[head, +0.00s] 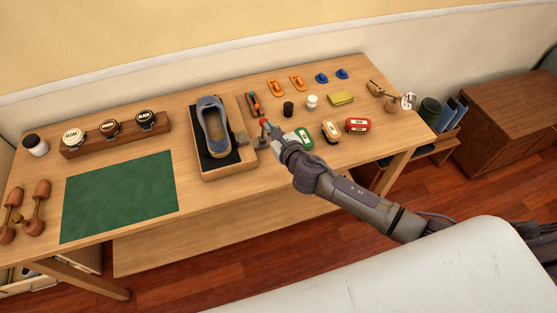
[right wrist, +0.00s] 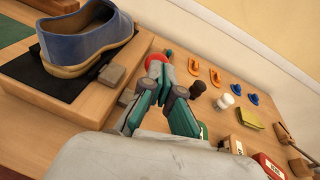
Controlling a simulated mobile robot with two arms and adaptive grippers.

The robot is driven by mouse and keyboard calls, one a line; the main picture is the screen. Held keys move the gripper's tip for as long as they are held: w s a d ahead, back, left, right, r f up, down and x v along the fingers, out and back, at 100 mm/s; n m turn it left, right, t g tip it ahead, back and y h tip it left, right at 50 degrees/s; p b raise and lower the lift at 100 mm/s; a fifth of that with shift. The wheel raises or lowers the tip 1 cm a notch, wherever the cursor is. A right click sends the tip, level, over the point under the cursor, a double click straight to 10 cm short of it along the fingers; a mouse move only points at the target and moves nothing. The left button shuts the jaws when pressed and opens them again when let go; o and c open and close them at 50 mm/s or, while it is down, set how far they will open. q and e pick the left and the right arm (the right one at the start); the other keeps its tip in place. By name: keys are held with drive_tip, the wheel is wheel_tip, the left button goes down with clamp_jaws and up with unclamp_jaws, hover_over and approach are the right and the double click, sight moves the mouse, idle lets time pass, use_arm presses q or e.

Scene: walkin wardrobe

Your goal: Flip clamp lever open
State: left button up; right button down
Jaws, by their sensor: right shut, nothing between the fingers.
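The clamp's lever has a red knob (head: 263,121) that stands above a small metal base at the right side of a wooden board (head: 206,176). A blue shoe (head: 217,133) lies on the board's black pad, with a grey clamp block (head: 242,138) at its right side. My right gripper (head: 271,128) is shut and empty, its fingertips right at the red knob. In the right wrist view the closed fingertips (right wrist: 158,64) overlap the knob (right wrist: 151,59); I cannot tell whether they touch. The fingers hide most of the lever. My left gripper is out of view.
Red, white and green labelled brushes (head: 357,126) lie right of my gripper. Black and white small jars (head: 312,102) and orange pieces (head: 297,82) stand behind. A green mat (head: 120,196) covers the left front. A rack of labelled tins (head: 110,130) stands back left.

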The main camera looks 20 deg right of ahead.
drive_tip(key=w, duration=0.1)
drive_tip(key=w+r, duration=0.1)
drive_tip(key=w+p, duration=0.1)
drive_tip(key=shift+r, duration=0.3)
drive_tip(key=w, duration=0.3)
drive_tip(key=shift+a+r, duration=0.1)
drive_tip(key=shift+r, duration=0.2)
drive_tip(key=shift+p, duration=0.35)
